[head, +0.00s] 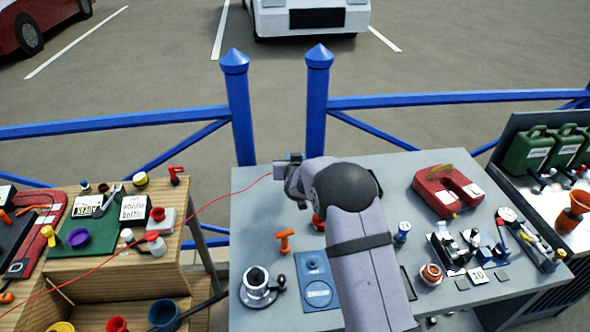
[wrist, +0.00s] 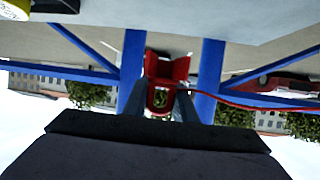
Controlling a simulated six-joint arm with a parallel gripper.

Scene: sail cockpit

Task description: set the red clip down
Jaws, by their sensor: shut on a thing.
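My gripper (wrist: 162,104) is shut on the red clip (wrist: 167,72), which sits between the two fingers in the wrist view. The clip looks like a red frame with an opening in its middle. A thin red line (wrist: 260,106) runs from it to the right in that view. In the head view my gripper (head: 284,173) is at the far left part of the grey table, and the red line (head: 225,196) reaches it from the lower left. The clip itself is hidden there. The wrist view is upside down, with the table edge above the clip.
The grey table (head: 235,213) holds an orange handle (head: 285,241), a blue plate (head: 317,292), a metal winch (head: 259,287) and a red horseshoe-shaped case (head: 447,190). Blue posts (head: 317,100) and rails stand behind. A wooden bench (head: 100,278) with clutter is at left.

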